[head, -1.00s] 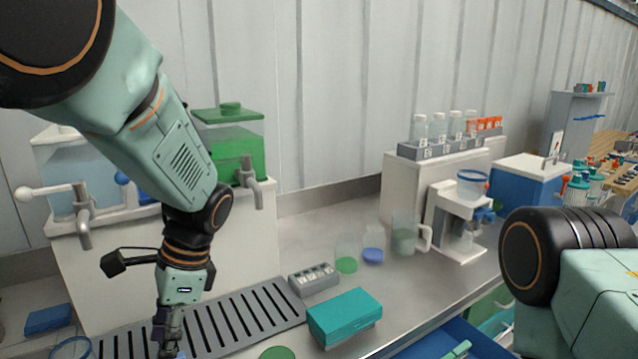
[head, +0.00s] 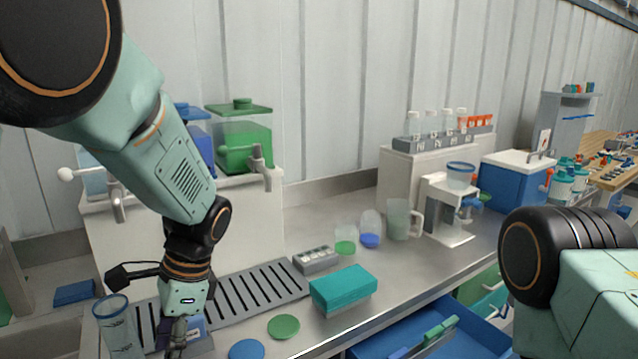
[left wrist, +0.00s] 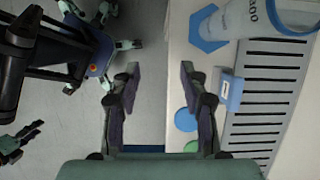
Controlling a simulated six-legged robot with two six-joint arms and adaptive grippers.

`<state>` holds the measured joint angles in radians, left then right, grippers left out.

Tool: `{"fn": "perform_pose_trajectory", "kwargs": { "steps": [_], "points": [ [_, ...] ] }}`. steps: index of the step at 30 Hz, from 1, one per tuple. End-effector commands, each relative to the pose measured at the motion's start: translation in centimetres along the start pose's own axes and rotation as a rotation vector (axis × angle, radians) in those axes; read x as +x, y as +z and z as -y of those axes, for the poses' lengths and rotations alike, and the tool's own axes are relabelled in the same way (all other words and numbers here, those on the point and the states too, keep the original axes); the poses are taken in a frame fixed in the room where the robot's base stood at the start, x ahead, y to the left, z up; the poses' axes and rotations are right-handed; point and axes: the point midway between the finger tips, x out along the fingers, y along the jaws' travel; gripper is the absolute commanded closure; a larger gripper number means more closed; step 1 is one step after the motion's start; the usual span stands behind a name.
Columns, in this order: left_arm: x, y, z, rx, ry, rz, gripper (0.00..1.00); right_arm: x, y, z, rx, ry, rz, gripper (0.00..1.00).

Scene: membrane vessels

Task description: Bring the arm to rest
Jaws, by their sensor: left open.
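My left arm comes in from the left in the head view and hangs down, with the left gripper (head: 178,335) low over the front of the counter, beside a clear vessel with a blue rim (head: 115,325). In the left wrist view the left gripper's fingers (left wrist: 160,75) are spread wide with nothing between them. Below them are the floor and the counter edge. The blue-rimmed vessel also shows in the left wrist view (left wrist: 250,22), apart from the fingers. My right arm shows at the right of the head view; its gripper is out of sight.
A slotted drain grate (head: 240,298), teal box (head: 343,289), green disc (head: 284,326) and blue disc (head: 246,349) are on the counter. Dispensers with a green tank (head: 242,145) stand behind. A blue drawer (head: 465,342) is open at the front.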

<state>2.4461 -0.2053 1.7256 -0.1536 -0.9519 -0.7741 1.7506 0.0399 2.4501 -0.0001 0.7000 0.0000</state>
Motion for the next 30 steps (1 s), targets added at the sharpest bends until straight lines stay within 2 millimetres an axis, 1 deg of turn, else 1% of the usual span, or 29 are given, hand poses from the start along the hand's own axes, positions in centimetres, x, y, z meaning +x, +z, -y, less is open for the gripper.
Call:
{"fn": "perform_pose_trajectory", "kwargs": {
  "steps": [1, 5, 11, 12, 14, 15, 17, 18, 20, 21, 23, 24, 27, 30],
  "points": [
    [1.8, -0.5, -0.3, -0.013, 0.010, -0.010, 0.56, 0.5, 0.0, 0.0, 0.000, 0.000, 0.000, 0.60],
    [5.5, -1.4, -1.0, -0.063, 0.024, -0.048, 0.56, 1.1, 0.0, 0.0, 0.000, 0.000, 0.001, 0.60],
    [12.4, -2.7, -3.2, -0.166, 0.056, -0.113, 0.56, 2.2, 0.0, 0.0, 0.000, 0.000, 0.000, 0.60],
    [14.2, -2.9, -3.9, -0.195, 0.067, -0.127, 0.56, 2.5, 0.0, 0.0, 0.000, 0.000, 0.000, 0.60],
    [16.9, -3.2, -5.2, -0.248, 0.083, -0.152, 0.56, 3.0, 0.0, 0.0, 0.000, 0.000, 0.000, 0.60],
    [18.9, -3.3, -6.3, -0.289, 0.096, -0.169, 0.56, 3.4, 0.0, 0.0, 0.000, 0.000, 0.000, 0.60],
    [21.9, -3.4, -8.0, -0.354, 0.114, -0.194, 0.56, 4.0, 0.0, 0.0, 0.000, 0.000, 0.000, 0.60],
    [23.7, -3.4, -9.2, -0.401, 0.126, -0.210, 0.56, 4.4, 0.0, 0.0, 0.000, 0.000, 0.000, 0.60],
    [26.2, -3.2, -11.0, -0.472, 0.143, -0.231, 0.56, 4.9, 0.0, 0.0, 0.000, 0.000, 0.000, 0.60],
    [27.7, -3.0, -12.2, -0.521, 0.153, -0.245, 0.56, 5.3, 0.0, 0.0, 0.000, 0.000, 0.000, 0.60],
    [29.8, -2.6, -14.0, -0.594, 0.168, -0.262, 0.56, 5.8, 0.0, 0.0, 0.000, 0.000, 0.001, 0.60],
    [31.1, -2.2, -15.2, -0.645, 0.176, -0.272, 0.56, 6.2, 0.0, -0.1, 0.000, 0.000, 0.001, 0.60],
    [33.8, -1.1, -18.2, -0.770, 0.194, -0.292, 0.56, 7.0, 0.0, -0.1, 0.000, 0.000, 0.001, 0.60],
    [35.5, 0.0, -20.5, -0.878, 0.202, -0.308, 0.56, 7.7, 0.0, -0.1, 0.000, 0.000, 0.001, 0.60]
  ]
}}
